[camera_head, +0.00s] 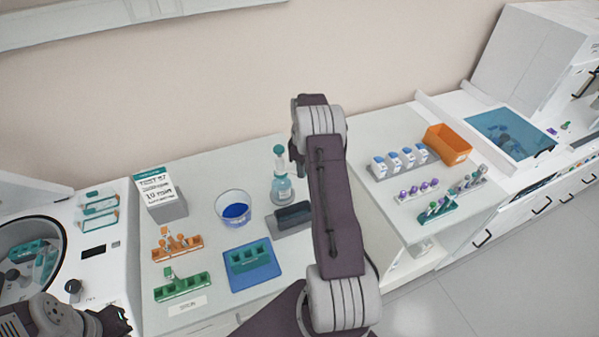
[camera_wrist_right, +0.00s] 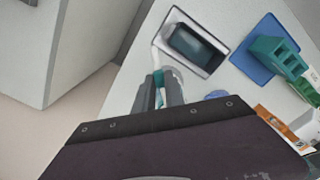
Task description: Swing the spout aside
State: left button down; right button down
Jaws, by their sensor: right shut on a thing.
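A dispenser bottle (camera_head: 282,190) with a teal head (camera_head: 279,151) stands upright near the back of the left bench. My right gripper (camera_head: 294,154) is beside the head, largely hidden by my own arm. In the right wrist view the gripper (camera_wrist_right: 160,90) is shut on a teal and white part, the spout (camera_wrist_right: 157,58), whose pale end shows beyond the fingers. Most of the bottle is hidden in that view. My left gripper (camera_head: 122,318) is at the lower left by the centrifuge, away from the bottle; its jaws are unclear.
A grey device with a dark pad (camera_head: 293,215) stands just in front of the bottle. A glass bowl with blue content (camera_head: 234,211), a white box (camera_head: 161,199), tube racks (camera_head: 182,287) and a blue mat (camera_head: 264,280) lie left. An orange bin (camera_head: 447,144) is right.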

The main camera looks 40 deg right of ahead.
jog(key=shift+w+d+n, duration=0.4)
jog(key=shift+d+n, duration=0.2)
jog(key=shift+n, duration=0.3)
jog(key=c, duration=1.4)
grip_release()
jog(key=shift+w, duration=0.1)
notch_tip(320, 180, up, 9)
jog(key=b, duration=0.2)
